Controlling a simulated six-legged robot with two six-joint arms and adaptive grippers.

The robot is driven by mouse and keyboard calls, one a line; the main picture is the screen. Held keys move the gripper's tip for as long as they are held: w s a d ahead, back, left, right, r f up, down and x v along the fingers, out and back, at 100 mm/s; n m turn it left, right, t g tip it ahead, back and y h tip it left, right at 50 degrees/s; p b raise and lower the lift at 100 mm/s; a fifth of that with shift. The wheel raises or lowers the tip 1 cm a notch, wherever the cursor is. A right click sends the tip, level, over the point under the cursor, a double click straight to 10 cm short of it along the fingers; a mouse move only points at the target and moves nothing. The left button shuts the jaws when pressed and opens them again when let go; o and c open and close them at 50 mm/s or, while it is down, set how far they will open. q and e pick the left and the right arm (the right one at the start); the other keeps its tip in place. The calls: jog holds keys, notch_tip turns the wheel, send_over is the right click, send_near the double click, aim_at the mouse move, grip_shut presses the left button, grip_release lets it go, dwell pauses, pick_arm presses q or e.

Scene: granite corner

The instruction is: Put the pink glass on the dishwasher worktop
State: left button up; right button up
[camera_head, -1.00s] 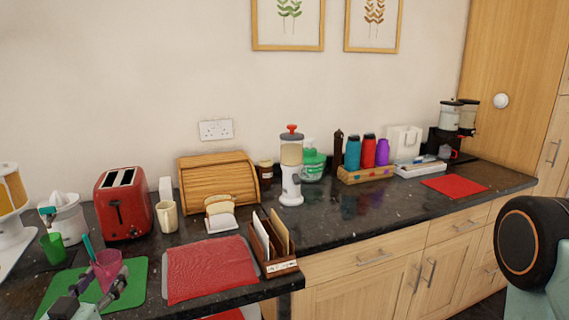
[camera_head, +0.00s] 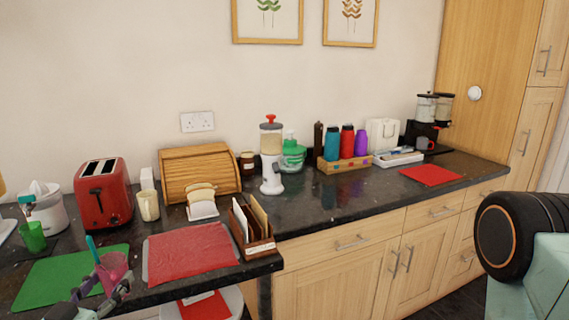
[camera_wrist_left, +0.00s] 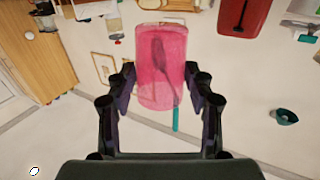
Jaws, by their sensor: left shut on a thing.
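The pink glass (camera_head: 116,268) is see-through and held in my left gripper (camera_head: 103,288) at the lower left of the head view. A teal-handled utensil (camera_head: 91,247) with a dark end stands in it. In the left wrist view the glass (camera_wrist_left: 150,70) sits between the two fingers of the left gripper (camera_wrist_left: 165,82), and the teal handle (camera_wrist_left: 176,120) shows below it. In the head view the glass overlaps the front right of the green mat; its exact height above the worktop is hard to tell. The dark speckled worktop (camera_head: 310,215) runs along the wall. My right gripper is not shown.
A red mat (camera_head: 190,252), letter rack (camera_head: 258,246), toaster (camera_head: 103,195), bread box (camera_head: 195,165) and green cup (camera_head: 33,236) crowd the left worktop. A bottle crate (camera_head: 345,164) and another red mat (camera_head: 431,175) are farther right. Bare worktop lies between rack and crate.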

pick_arm(q)
jog(key=s+d+f+m+h+b, duration=0.2)
jog(key=d+f+h+b, duration=0.1)
jog(key=d, duration=0.3)
jog(key=s+d+f+m+g+h+b, duration=0.1)
jog(key=s+d+f+m+h+b, duration=0.1)
jog(key=d, duration=0.5)
jog(key=s+d+f+m+g+h+b, duration=0.1)
jog(key=s+d+f+m+h+b, duration=0.1)
jog(key=d+f, duration=0.4)
jog(key=shift+d+f+h+b, duration=0.35)
jog(key=shift+h+b, duration=0.55)
jog(key=shift+h, duration=0.3)
jog(key=shift+w, duration=0.1)
jog(key=shift+a, duration=0.15)
